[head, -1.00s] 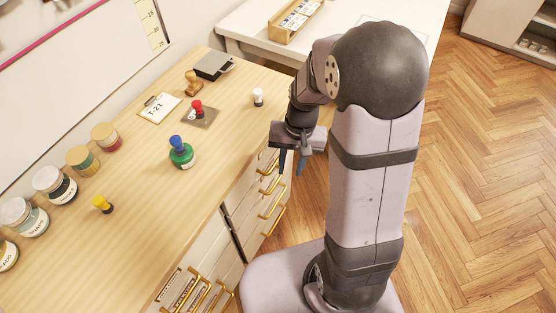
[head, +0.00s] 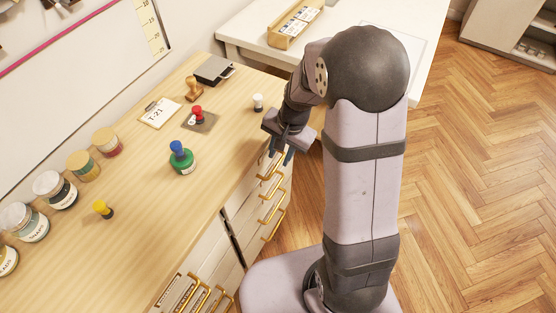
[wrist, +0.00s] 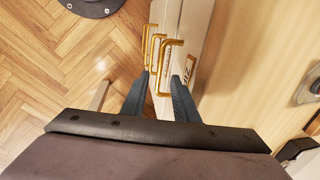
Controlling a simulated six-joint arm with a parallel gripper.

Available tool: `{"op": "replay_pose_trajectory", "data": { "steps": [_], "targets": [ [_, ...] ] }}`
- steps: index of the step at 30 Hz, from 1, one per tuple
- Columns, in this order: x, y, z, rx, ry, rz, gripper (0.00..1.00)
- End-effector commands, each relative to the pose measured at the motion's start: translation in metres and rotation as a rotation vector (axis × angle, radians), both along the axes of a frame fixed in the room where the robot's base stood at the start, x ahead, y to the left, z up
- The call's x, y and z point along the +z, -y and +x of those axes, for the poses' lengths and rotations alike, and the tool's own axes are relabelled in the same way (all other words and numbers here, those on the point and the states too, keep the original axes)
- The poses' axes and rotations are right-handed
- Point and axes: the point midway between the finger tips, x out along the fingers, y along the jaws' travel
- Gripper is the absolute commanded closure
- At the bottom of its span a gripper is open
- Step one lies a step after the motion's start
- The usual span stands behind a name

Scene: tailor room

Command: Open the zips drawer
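My gripper (head: 281,158) is at the far drawer stack, close to its upper gold handles. The drawer fronts (wrist: 192,35) are white and look shut.
A second drawer stack with gold handles (head: 204,296) is nearer the camera. Open floor (head: 470,200) lies to the right.

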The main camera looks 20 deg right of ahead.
Motion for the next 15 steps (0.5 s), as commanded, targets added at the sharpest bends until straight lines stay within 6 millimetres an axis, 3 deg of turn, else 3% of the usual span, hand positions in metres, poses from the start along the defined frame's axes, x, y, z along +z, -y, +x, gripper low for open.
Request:
{"op": "replay_pose_trajectory", "data": {
  "steps": [7,15],
  "targets": [
    [-0.03,-0.004,0.003,0.002,-0.003,0.0,0.73],
    [-0.041,-0.005,0.005,0.002,0.001,-0.001,0.73]
  ]
}}
